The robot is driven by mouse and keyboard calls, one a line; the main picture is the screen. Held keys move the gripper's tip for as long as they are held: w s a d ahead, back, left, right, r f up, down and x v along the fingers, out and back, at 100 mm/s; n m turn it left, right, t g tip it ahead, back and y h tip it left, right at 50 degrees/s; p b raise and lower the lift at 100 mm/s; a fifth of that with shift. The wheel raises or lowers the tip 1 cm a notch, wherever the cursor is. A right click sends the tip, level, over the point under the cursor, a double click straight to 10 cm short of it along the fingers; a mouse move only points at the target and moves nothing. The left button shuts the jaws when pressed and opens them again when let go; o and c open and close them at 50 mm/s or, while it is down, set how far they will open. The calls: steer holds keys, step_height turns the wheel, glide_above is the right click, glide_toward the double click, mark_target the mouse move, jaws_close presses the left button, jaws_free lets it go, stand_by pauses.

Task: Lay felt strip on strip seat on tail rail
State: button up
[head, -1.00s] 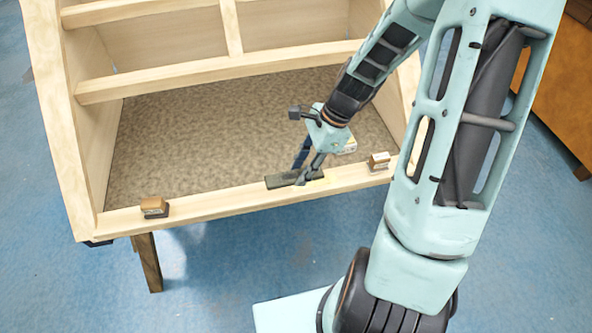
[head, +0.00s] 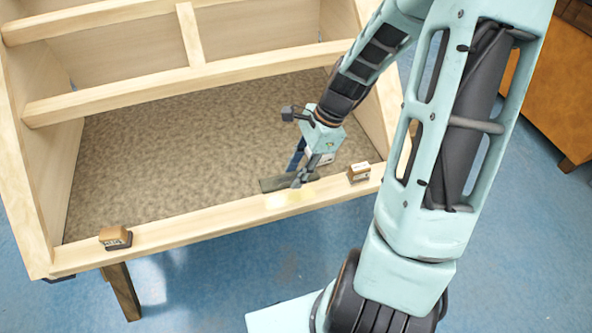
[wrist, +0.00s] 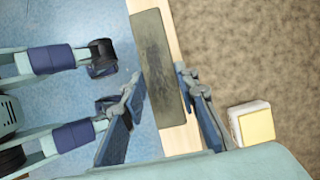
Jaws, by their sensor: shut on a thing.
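The felt strip (head: 275,184), a dark grey-olive flat piece, is held by my gripper (head: 300,182) over the inner edge of the tail rail (head: 200,223), the pale front beam. The wrist view shows the strip (wrist: 158,65) lengthwise along the rail (wrist: 180,145), between my gripper's fingers (wrist: 158,82). A pale yellow patch (head: 290,197), which looks like the strip seat, shows on the rail just in front of the strip. The strip appears apart from that patch; its height above the rail is hard to tell.
Behind the rail is a speckled brown panel (head: 170,150), with wooden cross rails (head: 150,90) farther back. Blue floor lies in front.

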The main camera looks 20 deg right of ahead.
steer(key=b, duration=0.4)
glide_above(291, 197)
steer(key=d, duration=0.2)
steer(key=f, duration=0.4)
steer(key=shift+a+f, duration=0.25)
steer(key=shift+f, duration=0.05)
steer(key=shift+f+b, duration=0.4)
steer(key=shift+f, duration=0.8)
steer(key=shift+f, duration=0.3)
steer(key=o, duration=0.9)
steer(key=shift+r, duration=0.1)
steer(key=v, duration=1.1)
steer(key=shift+d+r, duration=0.25)
steer(key=shift+r, duration=0.1)
